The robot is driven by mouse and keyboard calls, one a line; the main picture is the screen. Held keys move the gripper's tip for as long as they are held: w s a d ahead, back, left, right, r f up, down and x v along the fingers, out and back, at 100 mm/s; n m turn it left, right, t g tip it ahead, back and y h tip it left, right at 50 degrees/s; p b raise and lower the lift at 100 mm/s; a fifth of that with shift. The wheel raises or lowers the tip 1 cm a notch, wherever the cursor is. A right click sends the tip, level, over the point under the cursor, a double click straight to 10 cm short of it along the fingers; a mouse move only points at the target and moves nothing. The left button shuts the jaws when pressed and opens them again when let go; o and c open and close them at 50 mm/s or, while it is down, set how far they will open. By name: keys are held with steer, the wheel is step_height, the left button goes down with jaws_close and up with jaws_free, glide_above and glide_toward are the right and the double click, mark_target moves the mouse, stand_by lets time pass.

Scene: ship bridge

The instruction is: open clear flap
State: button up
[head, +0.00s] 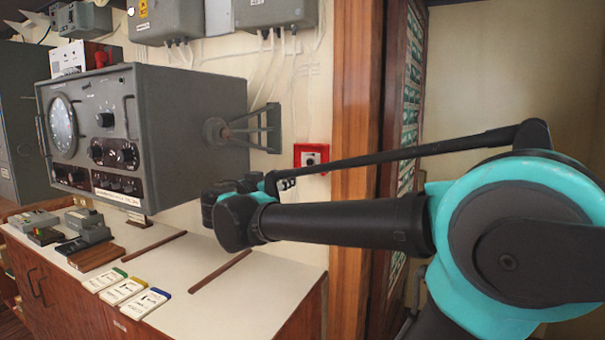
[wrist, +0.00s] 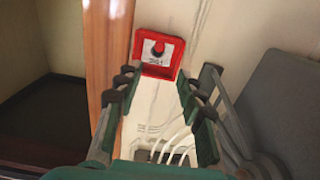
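A red square wall box (head: 312,157) with a pale face and a round button is fixed to the cream wall beside the wooden post. It also shows in the wrist view (wrist: 158,53), ahead of my gripper. I cannot make out a clear flap as a separate part. My gripper (wrist: 166,85) is open in the wrist view, its two green fingers spread and nothing between them. The fingertips point toward the box and appear short of it. In the head view my arm and wrist hide most of my gripper.
A large grey instrument (head: 165,130) stands on a wall bracket left of the box; it shows at right in the wrist view. A wooden post (head: 356,150) is right of the box. Below is a white counter (head: 245,290) with several small cards. Cables run above.

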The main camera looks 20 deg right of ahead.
glide_toward(306, 161)
steer(key=w+d+f, duration=0.3)
steer(key=w+d, duration=0.1)
steer(key=d, duration=0.1)
steer(key=shift+w+r, duration=0.1)
steer(key=shift+w, duration=0.05)
jaws_close()
stand_by(0.5)
